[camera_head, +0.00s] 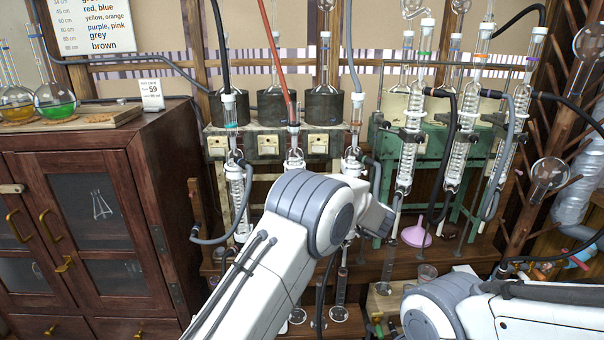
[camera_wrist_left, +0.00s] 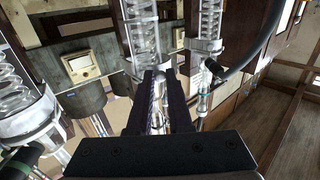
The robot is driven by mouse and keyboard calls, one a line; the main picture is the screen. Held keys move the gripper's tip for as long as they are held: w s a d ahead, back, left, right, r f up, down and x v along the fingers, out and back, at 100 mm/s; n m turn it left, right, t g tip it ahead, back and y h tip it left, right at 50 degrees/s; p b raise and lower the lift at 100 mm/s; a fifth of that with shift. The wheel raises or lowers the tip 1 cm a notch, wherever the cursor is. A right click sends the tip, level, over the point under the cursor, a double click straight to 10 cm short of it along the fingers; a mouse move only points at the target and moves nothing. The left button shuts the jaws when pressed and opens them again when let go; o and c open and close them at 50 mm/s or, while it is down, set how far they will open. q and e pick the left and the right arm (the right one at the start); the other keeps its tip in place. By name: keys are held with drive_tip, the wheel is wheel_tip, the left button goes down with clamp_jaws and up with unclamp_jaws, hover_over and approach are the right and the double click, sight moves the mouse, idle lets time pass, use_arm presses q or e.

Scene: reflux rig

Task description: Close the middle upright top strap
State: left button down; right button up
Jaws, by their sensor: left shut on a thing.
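The left rig carries three glass uprights in a row; the middle upright (camera_head: 294,153) stands just behind my left arm, which hides its lower part. In the left wrist view my left gripper (camera_wrist_left: 160,76) is shut, its dark fingers at a metal clamp strap (camera_wrist_left: 172,66) around a glass coil column (camera_wrist_left: 142,35). The fingers hide most of what they hold, and I cannot tell how far round the strap is closed. In the head view my left gripper is hidden behind its own wrist. My right arm lies at the lower right; its gripper is not seen.
Another clamped column (camera_wrist_left: 208,25) and a dark hose (camera_wrist_left: 255,45) are close by in the left wrist view. A coil column (camera_wrist_left: 20,95) stands at its left.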

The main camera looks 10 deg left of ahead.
use_arm(q)
drive_tip(key=shift+w+d+r+n+g+y+p, duration=0.1)
drive_tip(key=shift+w+n+g+y+p, duration=0.3)
drive_tip(key=shift+g, duration=0.2)
drive_tip(key=shift+w+d+n+g+y+p, duration=0.15)
drive_tip(key=shift+w+n+g+y+p, duration=0.1)
drive_tip(key=shift+n+g+p, duration=0.25)
drive_tip(key=shift+w+d+r+n+g+y+p, duration=0.1)
drive_tip(key=shift+w+n+g+y+p, duration=0.2)
drive_tip(key=shift+g, duration=0.4)
drive_tip(key=shift+w+n+g, duration=0.15)
drive_tip(key=shift+n+g, duration=0.15)
drive_tip(key=c, duration=0.8)
unclamp_jaws()
drive_tip(key=shift+a, duration=0.1)
drive_tip(key=shift+c, duration=0.2)
drive_tip(key=shift+d+f, duration=0.1)
drive_tip(key=shift+d, duration=0.15)
drive_tip(key=b+v, duration=0.2)
drive_tip(key=v, duration=0.8)
